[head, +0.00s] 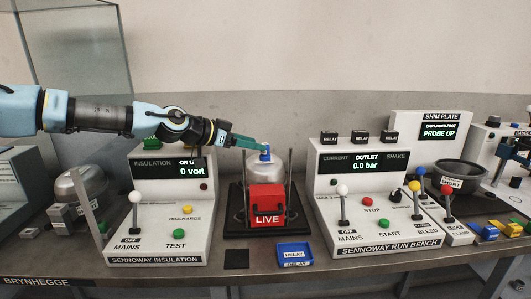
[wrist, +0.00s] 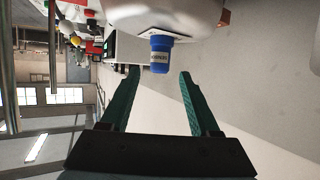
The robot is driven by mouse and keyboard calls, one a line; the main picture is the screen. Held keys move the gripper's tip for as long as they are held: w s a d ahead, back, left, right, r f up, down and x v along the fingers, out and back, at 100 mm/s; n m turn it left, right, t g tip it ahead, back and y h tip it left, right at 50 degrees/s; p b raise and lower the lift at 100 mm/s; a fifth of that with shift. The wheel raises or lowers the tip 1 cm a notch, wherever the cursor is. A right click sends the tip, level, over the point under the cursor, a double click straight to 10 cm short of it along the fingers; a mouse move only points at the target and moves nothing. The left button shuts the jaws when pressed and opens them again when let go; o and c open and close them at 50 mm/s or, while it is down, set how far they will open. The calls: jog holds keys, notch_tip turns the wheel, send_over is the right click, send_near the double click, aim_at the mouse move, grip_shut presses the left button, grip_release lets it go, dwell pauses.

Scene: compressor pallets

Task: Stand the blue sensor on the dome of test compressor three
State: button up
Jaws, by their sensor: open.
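The blue sensor (head: 265,154) stands upright on top of a silver dome (head: 264,172), on the compressor between the two white benches. In the wrist view, which is turned over, the sensor (wrist: 160,54) meets the dome (wrist: 165,15) at its base and has a pale label. No number is readable on this compressor. My gripper (head: 262,147) reaches in from the left at the sensor's height. In the wrist view my gripper (wrist: 160,73) is open and empty, its green fingers apart, with the sensor just beyond the fingertips.
A red box marked LIVE (head: 267,203) sits before the dome, with thin upright posts beside it. The insulation bench (head: 160,215) is left and the run bench (head: 380,210) right, both with levers. A blue relay tray (head: 294,254) lies in front. Another domed unit (head: 77,184) stands far left.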

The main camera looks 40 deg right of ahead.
jog(key=b+v, duration=0.1)
jog(key=v, duration=0.3)
jog(key=shift+a+r, duration=0.15)
jog(key=shift+a, duration=0.25)
